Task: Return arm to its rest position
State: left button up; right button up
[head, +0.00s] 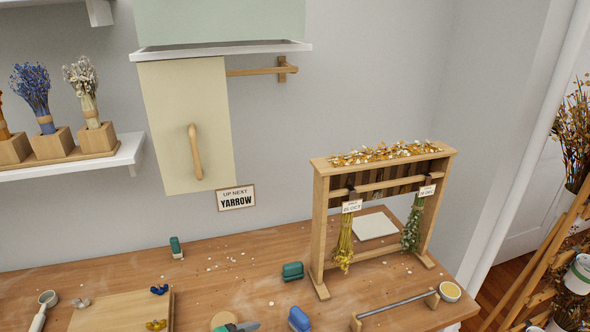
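Neither of my arms nor grippers shows in the head view. The wooden workbench (215,275) runs along the wall across the lower part of the view. A wooden drying rack (320,222) stands upright on its right part. A yellow bunch (343,247) and a green bunch (412,228) hang from the rack, each with a small dated tag. Small dried flowers (385,153) lie along the rack's top. A sign reading "UP NEXT YARROW" (236,198) is on the wall.
A cabinet door (165,110) with a wooden handle hangs down above the bench. A shelf (75,165) holds dried bunches at left. A green block (292,271), a blue item (299,319), a metal bar (398,303) and a board (110,312) lie on the bench.

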pick_arm(q)
jog(key=s+a+f+n+g+y, duration=0.2)
jog(key=s+a+n+y, duration=0.2)
jog(key=s+a, duration=0.5)
jog(key=s+a+f+n+g+y, duration=0.2)
jog(key=s+a+n+y, duration=0.25)
jog(key=s, duration=0.85)
notch_tip(320, 180, down, 32)
jog(key=s+a+m+g, duration=0.1)
jog(key=g, duration=0.1)
jog(key=s+a+f, duration=0.3)
jog(key=s+f, duration=1.6)
jog(key=shift+a+g, duration=0.2)
jog(key=shift+g, duration=0.2)
